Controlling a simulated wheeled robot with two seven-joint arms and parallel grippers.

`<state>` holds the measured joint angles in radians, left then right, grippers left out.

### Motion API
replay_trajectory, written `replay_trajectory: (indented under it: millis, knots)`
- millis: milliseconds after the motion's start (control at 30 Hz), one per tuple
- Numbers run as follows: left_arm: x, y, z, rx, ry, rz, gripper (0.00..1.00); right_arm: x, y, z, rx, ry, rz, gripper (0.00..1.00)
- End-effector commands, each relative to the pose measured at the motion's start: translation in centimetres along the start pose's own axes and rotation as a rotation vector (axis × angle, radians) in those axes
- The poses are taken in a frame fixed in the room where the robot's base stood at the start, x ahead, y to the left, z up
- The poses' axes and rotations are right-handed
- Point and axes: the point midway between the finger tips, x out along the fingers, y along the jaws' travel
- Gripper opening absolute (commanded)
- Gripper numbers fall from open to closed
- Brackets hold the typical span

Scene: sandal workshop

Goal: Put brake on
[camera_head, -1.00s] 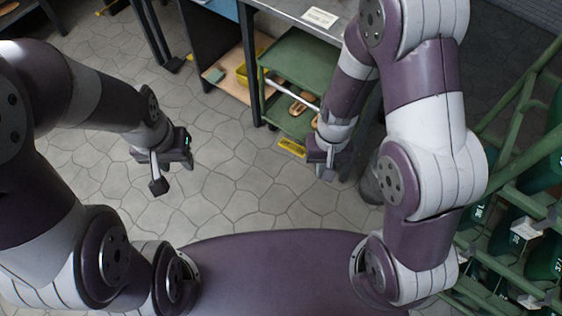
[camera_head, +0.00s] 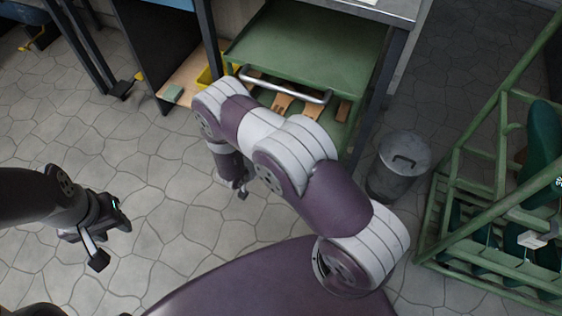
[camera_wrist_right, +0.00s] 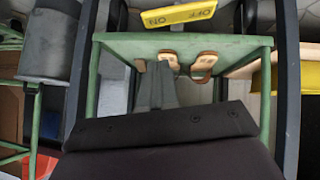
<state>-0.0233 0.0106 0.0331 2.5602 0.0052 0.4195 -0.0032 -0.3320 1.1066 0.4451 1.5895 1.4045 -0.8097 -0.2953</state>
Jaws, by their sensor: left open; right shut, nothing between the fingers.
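The brake is a yellow plate (camera_wrist_right: 180,14) marked OFF and ON, at the top of the right wrist view. It is hidden in the head view. The green trolley (camera_head: 310,50) stands under the workbench in the head view; its green lower shelf (camera_wrist_right: 120,45) holds sandals in the wrist view. My right gripper (camera_head: 241,190) is shut and empty, low in front of the trolley, partly hidden by my arm. Its closed fingers (camera_wrist_right: 156,85) point toward the shelf and brake in the wrist view, without visible contact. My left gripper (camera_head: 108,238) is open and empty over the floor at left.
A metal bin (camera_head: 398,165) stands right of the trolley. A green rack (camera_head: 490,190) with dark green items is at far right. A bench leg (camera_head: 380,90) stands beside the trolley. A yellow tray (camera_head: 208,76) is to its left. The tiled floor in front is clear.

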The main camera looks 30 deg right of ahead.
Motion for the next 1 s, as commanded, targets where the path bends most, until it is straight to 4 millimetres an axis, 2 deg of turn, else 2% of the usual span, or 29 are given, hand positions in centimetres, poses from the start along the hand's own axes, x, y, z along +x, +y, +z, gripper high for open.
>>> replay_trajectory:
  millis: [133, 233, 700, 800, 1000]
  knots:
    - [0.1, 0.0, 0.0, 0.0, 0.0, 0.0, 0.42, 0.1, 0.0, 0.0, 0.001, -0.001, -0.001, 0.0]
    - [0.7, 0.0, 0.1, 0.0, 0.0, 0.0, 0.42, 0.9, -0.1, 0.2, 0.002, -0.002, -0.001, 0.0]
    - [6.7, 0.0, 0.8, 0.0, 0.0, 0.0, 0.42, 10.7, -0.2, 0.5, 0.004, -0.001, -0.001, 0.0]
    - [8.0, 0.0, 0.9, 0.0, 0.0, 0.0, 0.42, 11.8, -0.2, 1.8, -0.001, -0.002, -0.002, 0.0]
    - [8.9, 0.0, 1.1, 0.0, 0.0, 0.0, 0.42, 12.8, -0.1, 2.8, 0.001, -0.002, -0.002, 0.0]
